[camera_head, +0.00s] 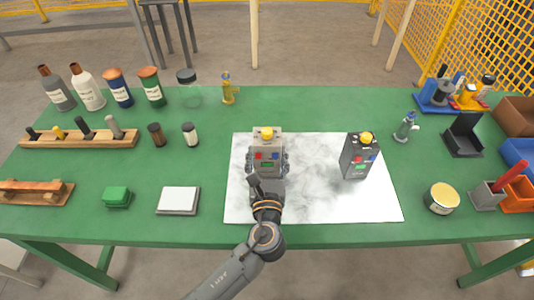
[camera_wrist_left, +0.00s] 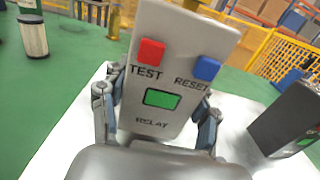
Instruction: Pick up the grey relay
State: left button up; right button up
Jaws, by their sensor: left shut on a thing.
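The grey relay (camera_head: 267,143) is a light grey box with a yellow knob on top, a red TEST button, a blue RESET button and a green display. It is over the white marbled sheet (camera_head: 313,205). My left gripper (camera_head: 267,163) is shut on it, one finger on each side. The relay's face also fills the middle of the left wrist view (camera_wrist_left: 182,70), leaning slightly there. Its lower end is hidden, so I cannot tell whether it touches the sheet. A darker box (camera_head: 352,160) with a yellow knob stands on the sheet to the right. My right gripper is not in view.
Bottles (camera_head: 122,94), a wooden peg rack (camera_head: 80,139) and a green block (camera_head: 117,197) are on the left of the green table (camera_head: 310,112). A round tin (camera_head: 441,198) and colored bins (camera_head: 517,152) are on the right. The sheet is clear between the two boxes.

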aim_at(267, 153)
pick_arm(q)
jog(key=s+r+p, duration=0.1)
jog(key=r+p, duration=0.1)
jog(key=s+r+p, duration=0.2)
jog(key=r, duration=0.1)
jog(key=s+r+p, duration=0.2)
jog(key=p, duration=0.1)
jog(key=shift+s+r, duration=0.15)
jog(key=shift+r, duration=0.15)
jog(key=s+r+p, duration=0.2)
jog(key=s+p, duration=0.2)
jog(key=s, duration=0.4)
jog(key=shift+s+r, duration=0.35)
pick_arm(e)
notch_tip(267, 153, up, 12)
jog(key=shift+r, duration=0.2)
pick_arm(q)
jog(key=shift+f, duration=0.1)
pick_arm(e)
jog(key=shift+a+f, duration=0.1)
pick_arm(q)
jog(key=shift+f+b, duration=4.85)
jog(key=shift+f, duration=1.65)
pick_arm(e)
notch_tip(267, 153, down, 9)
pick_arm(q)
jog(key=shift+r, duration=0.1)
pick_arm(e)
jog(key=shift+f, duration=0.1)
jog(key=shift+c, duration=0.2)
